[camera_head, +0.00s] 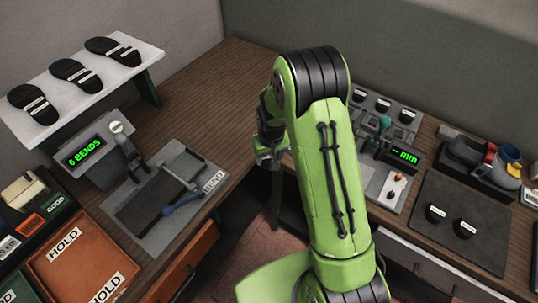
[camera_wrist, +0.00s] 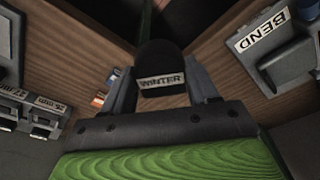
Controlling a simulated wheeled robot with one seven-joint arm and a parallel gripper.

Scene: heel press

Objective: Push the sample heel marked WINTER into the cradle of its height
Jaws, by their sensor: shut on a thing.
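A black heel (camera_wrist: 158,62) with a white WINTER label is between the two grey fingers of my gripper (camera_wrist: 162,82) in the wrist view. The gripper is shut on it. In the head view my gripper (camera_head: 268,154) is partly hidden behind my green arm, over the gap between the benches, and the heel cannot be made out. A grey press unit (camera_head: 384,180) with a green-knobbed lever and a display reading mm (camera_head: 407,157) stands on the right bench. Behind it is a row of black pieces with white labels (camera_head: 382,104). Labelled grey blocks (camera_wrist: 42,115) show at the wrist view's left; one label seems to read 26 mm.
Two labelled black heels (camera_head: 450,220) rest on a dark mat (camera_head: 482,190) at right. A bin (camera_head: 478,165) with coloured items stands behind it. Soles lie on a white shelf (camera_head: 100,75).

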